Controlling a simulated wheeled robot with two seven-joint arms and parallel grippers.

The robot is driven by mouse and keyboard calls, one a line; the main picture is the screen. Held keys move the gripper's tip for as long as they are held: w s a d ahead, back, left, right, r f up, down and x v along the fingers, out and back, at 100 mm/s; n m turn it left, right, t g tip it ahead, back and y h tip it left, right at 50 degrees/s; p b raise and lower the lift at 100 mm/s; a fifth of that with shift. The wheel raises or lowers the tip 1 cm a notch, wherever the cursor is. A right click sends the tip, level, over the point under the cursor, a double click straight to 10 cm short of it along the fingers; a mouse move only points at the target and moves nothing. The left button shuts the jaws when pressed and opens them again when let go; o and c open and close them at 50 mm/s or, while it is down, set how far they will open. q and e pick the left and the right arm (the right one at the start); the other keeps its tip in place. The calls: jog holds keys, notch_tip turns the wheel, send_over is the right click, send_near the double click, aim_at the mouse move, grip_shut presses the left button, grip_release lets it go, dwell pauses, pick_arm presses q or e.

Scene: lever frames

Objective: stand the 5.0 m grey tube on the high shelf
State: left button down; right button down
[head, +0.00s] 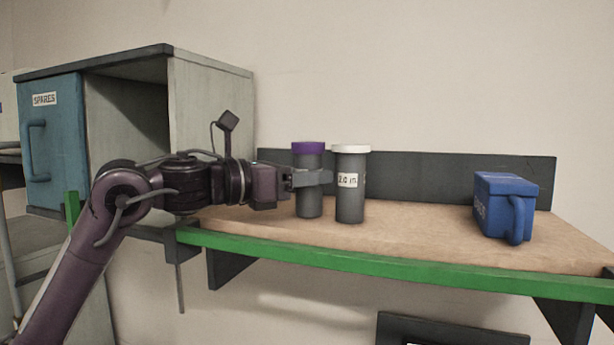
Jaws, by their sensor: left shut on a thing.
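A grey tube with a purple lid (308,203) is upright over the wooden shelf (420,228). I see no label on it; a finger covers its middle. My left gripper (312,178) comes in from the left, level, and is shut on this tube. The tube's foot is at the board; I cannot tell whether it touches. Just to its right stands another grey tube with a white lid (350,205), upright, with a white label that seems to read 2.0 m or 3.0 m. My right gripper is not in view.
A blue box with a handle (505,205) stands at the shelf's right. The shelf has a green front edge (400,268) and a dark back board (450,175). A cabinet with a blue SPARES door (55,150) stands left. The board between white-lidded tube and box is clear.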

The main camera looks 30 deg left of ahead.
pick_arm(q)
jog(key=shift+f, duration=0.1)
jog(key=c, duration=1.1)
grip_release()
jog(key=shift+c, duration=0.2)
jog(key=shift+s, duration=0.1)
jog(key=b+v, duration=0.4)
jog(key=shift+a+f, duration=0.1)
jog(key=shift+f, duration=0.25)
jog(key=b+v, duration=0.4)
jog(key=v, duration=0.3)
jog(key=shift+s+r+b, duration=0.3)
jog(key=shift+s+r, duration=0.1)
jog(key=shift+a, duration=0.1)
